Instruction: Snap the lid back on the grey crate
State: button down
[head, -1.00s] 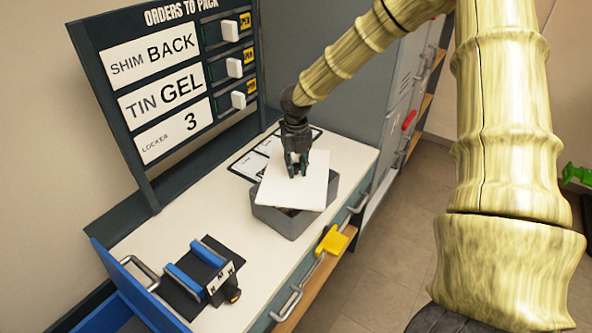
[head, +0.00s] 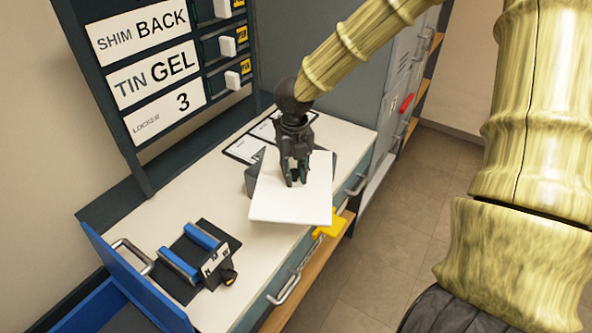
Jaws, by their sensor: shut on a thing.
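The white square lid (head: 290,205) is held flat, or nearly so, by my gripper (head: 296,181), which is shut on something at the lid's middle. The exact grip point is too small to make out. The grey crate (head: 252,178) stands on the counter and is mostly hidden behind the lid; only a bit of its left side and a dark bit at the right show. The lid's near edge reaches past the crate toward the counter's front. The lid looks apart from the crate, but the gap cannot be measured here.
White cards (head: 245,148) lie behind the crate. A black fixture with blue bars (head: 190,252) sits at the counter's left, beside a blue bin (head: 125,275). A yellow piece (head: 330,228) is at the front edge. The order board (head: 150,70) stands behind. Bare counter lies left of the lid.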

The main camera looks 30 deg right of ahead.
jog(key=w+n+p, duration=0.1)
jog(key=w+p, duration=0.1)
jog(key=w+d+r+n+p, duration=0.1)
jog(key=w, duration=0.1)
jog(key=w+d+p, duration=0.1)
jog(key=w+p, duration=0.1)
jog(key=w, duration=0.1)
jog(key=shift+r+n+p, duration=0.35)
jog(key=shift+n, duration=0.05)
jog(key=w+d+n+p, duration=0.1)
jog(key=w+d+p, duration=0.1)
jog(key=w+d+n+p, duration=0.1)
jog(key=w+d+p, duration=0.1)
jog(key=w+p, duration=0.1)
jog(key=shift+d+r, duration=0.15)
notch_tip(320, 180, down, 7)
jog(key=w+d+b, duration=0.1)
jog(key=b, duration=0.2)
jog(key=shift+d+n+b, duration=0.25)
jog(key=shift+n+b, duration=0.05)
jog(key=shift+r+p, duration=0.2)
jog(key=shift+p, duration=0.3)
dwell(0.9)
jog(key=shift+f+p, duration=0.2)
jog(key=shift+p, duration=0.1)
dwell(1.5)
jog(key=c, duration=1.2)
grip_release()
